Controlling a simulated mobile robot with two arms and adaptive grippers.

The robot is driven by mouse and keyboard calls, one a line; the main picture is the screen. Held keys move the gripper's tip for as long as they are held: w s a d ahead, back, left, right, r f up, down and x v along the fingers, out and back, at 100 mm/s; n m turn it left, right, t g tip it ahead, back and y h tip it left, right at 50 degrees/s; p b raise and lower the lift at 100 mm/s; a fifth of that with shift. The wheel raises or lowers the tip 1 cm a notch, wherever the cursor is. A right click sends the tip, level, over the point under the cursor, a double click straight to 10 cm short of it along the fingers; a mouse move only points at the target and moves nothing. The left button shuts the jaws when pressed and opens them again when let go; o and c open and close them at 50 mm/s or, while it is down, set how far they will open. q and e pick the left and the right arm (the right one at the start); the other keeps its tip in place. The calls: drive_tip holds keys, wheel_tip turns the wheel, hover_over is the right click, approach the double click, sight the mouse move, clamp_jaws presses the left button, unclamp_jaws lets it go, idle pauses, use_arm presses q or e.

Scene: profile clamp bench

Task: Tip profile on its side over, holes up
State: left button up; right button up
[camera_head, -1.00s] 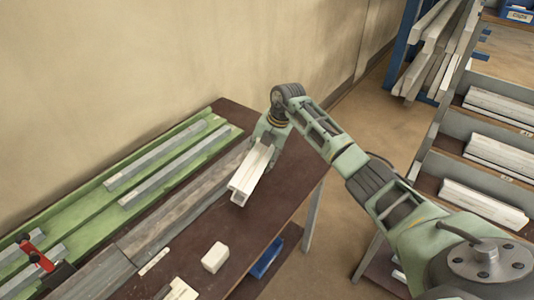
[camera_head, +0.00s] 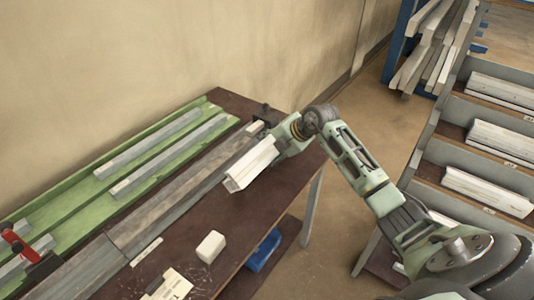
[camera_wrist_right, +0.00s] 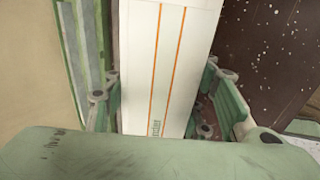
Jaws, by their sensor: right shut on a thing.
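The white profile (camera_head: 250,166) is at the middle of the bench (camera_head: 213,213), beside the long grey rail. My right gripper (camera_head: 278,148) is shut on the far end of the profile, coming from the right. The near end of the profile points down-left and shows its shaped section. I cannot tell whether it touches the bench. In the right wrist view the profile (camera_wrist_right: 170,60) lies between my fingers (camera_wrist_right: 158,95), showing a smooth white face with two orange lines and small print. No holes show. My left gripper is out of view.
A green fixture (camera_head: 90,200) with grey bars lies along the wall, with a red clamp (camera_head: 14,240) at its left. A white block (camera_head: 211,247) and a printed card (camera_head: 168,285) sit near the front. A rack (camera_head: 470,155) of profiles stands right.

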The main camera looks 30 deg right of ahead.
drive_tip(key=shift+s+d+f+t+b, duration=0.15)
drive_tip(key=shift+f+t+b, duration=0.2)
drive_tip(key=shift+b, duration=0.4)
drive_tip(key=shift+f+b, duration=0.5)
drive_tip(key=shift+f, duration=0.8)
drive_tip(key=o, duration=1.7)
drive_tip(key=shift+c, duration=0.2)
drive_tip(key=shift+o, duration=0.3)
drive_tip(key=shift+f, duration=0.15)
